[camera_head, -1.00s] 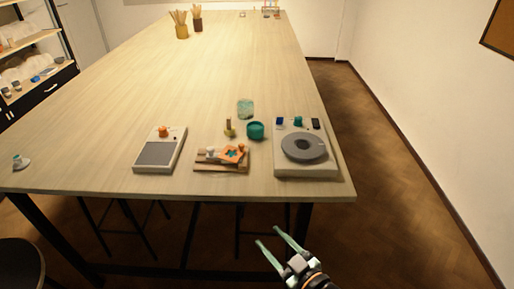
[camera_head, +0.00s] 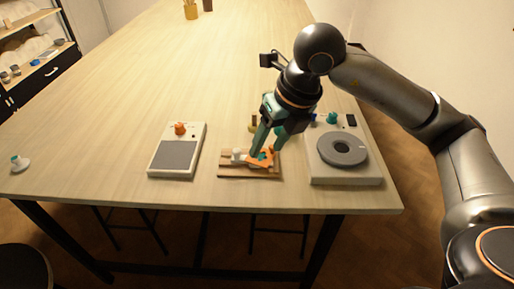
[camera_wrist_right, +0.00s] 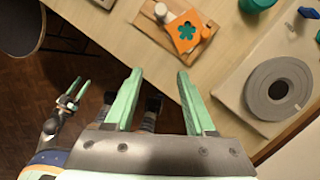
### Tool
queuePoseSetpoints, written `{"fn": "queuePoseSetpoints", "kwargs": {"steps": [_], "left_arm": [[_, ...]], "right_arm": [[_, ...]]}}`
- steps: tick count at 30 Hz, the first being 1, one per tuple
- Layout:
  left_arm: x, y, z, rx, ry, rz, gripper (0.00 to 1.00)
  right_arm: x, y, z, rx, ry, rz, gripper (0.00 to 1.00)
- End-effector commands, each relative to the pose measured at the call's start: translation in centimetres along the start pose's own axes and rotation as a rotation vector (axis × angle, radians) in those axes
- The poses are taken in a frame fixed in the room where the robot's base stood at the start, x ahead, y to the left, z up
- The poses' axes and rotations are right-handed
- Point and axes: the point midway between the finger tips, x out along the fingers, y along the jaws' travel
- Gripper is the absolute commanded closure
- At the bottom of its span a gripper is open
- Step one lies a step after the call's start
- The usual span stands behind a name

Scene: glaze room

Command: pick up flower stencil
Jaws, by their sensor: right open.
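The flower stencil (camera_head: 267,161) is a small orange plate with a teal flower shape in its middle. It lies on the right part of a wooden board (camera_head: 235,173) near the table's front edge. It shows whole in the right wrist view (camera_wrist_right: 199,41), beyond the fingertips. My right gripper (camera_head: 264,146) is open and empty, pointing down in front of the stencil in the head view and partly covering it. In the wrist view its fingers (camera_wrist_right: 159,76) are apart from the stencil. My left gripper (camera_wrist_right: 79,90) shows small at the wrist view's left, its fingers apart.
A white knob (camera_wrist_right: 161,12) stands on the board left of the stencil. A turntable device (camera_head: 345,175) stands close on the right, a scale-like device (camera_head: 173,160) on the left. A teal cup (camera_wrist_right: 252,5) is behind. The table's left middle is clear.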

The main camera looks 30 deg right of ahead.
Motion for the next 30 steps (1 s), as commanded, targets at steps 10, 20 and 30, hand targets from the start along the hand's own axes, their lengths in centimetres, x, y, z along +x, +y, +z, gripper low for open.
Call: {"fn": "queuePoseSetpoints", "kwargs": {"steps": [10, 20, 30], "left_arm": [[0.1, 0.0, 0.1, -0.001, 0.000, 0.000, 0.49], [0.0, 0.0, 0.1, -0.001, -0.002, 0.000, 0.49], [-0.6, 0.1, -0.4, -0.002, -0.004, 0.000, 0.49]], "right_arm": [[-0.9, -5.1, 1.8, 0.097, -0.103, -0.205, 0.45], [3.7, -6.0, 2.4, 0.095, -0.106, -0.201, 0.45], [7.6, -6.7, 3.2, 0.094, -0.102, -0.200, 0.45]]}}
